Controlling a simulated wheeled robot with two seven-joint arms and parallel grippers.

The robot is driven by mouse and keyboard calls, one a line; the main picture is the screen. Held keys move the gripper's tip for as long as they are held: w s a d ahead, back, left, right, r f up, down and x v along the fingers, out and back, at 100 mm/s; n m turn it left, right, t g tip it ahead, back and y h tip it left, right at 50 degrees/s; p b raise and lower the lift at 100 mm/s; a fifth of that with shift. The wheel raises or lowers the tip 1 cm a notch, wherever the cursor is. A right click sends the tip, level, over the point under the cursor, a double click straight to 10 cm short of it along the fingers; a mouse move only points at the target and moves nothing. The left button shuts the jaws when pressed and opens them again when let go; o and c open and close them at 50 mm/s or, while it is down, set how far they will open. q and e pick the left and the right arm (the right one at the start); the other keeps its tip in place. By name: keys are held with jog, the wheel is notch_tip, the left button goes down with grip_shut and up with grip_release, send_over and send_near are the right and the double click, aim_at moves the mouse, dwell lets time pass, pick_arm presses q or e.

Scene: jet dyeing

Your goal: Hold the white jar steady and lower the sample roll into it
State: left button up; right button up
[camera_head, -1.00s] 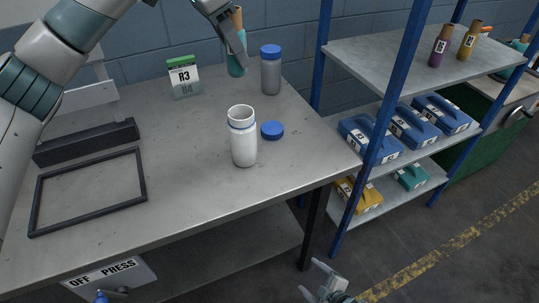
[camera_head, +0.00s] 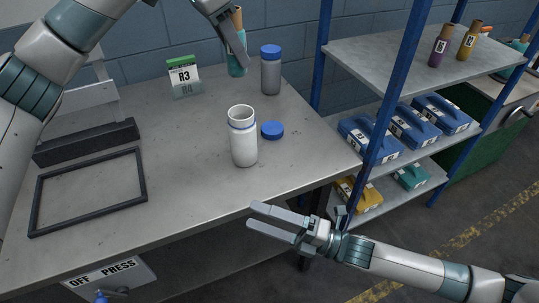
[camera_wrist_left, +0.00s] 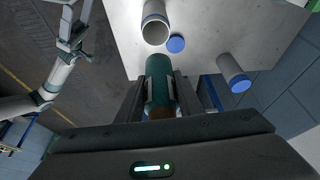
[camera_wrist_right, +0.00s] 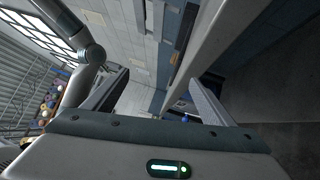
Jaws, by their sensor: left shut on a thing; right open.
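The white jar (camera_head: 243,140) stands upright and open on the table, with its blue lid (camera_head: 272,130) lying beside it to the right. It also shows in the left wrist view (camera_wrist_left: 154,24). My left gripper (camera_head: 236,38) is shut on the teal sample roll (camera_head: 237,62), above the back of the table, left of the grey jar. The roll also shows between the left fingers in the left wrist view (camera_wrist_left: 158,80). My right gripper (camera_head: 250,216) is open and empty at the table's front edge, below the white jar and apart from it.
A closed grey jar with a blue lid (camera_head: 271,72) and an R3 card (camera_head: 184,76) stand at the back. A black frame (camera_head: 33,205) lies on the left. The blue-post shelf rack (camera_head: 391,75) stands at the right, holding rolls and boxes.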

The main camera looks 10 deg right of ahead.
jog(key=s+r+n+g+y, duration=0.3)
jog(key=s+r+n+g, duration=0.45)
jog(key=r, duration=0.75)
jog(key=n+t+h, duration=0.2)
jog(key=t+h, duration=0.9)
jog(key=t, duration=0.3)
send_near(241, 131)
jog(key=f, duration=0.2)
jog(key=w+f, duration=0.1)
jog(key=f, duration=0.1)
jog(key=shift+w+a, duration=0.1)
jog(key=shift+w, duration=0.05)
jog(key=shift+w+d+r+t+h, duration=0.1)
jog(key=shift+w+d+t+h, duration=0.25)
jog(key=shift+w+h, duration=0.05)
jog(key=shift+x, duration=6)
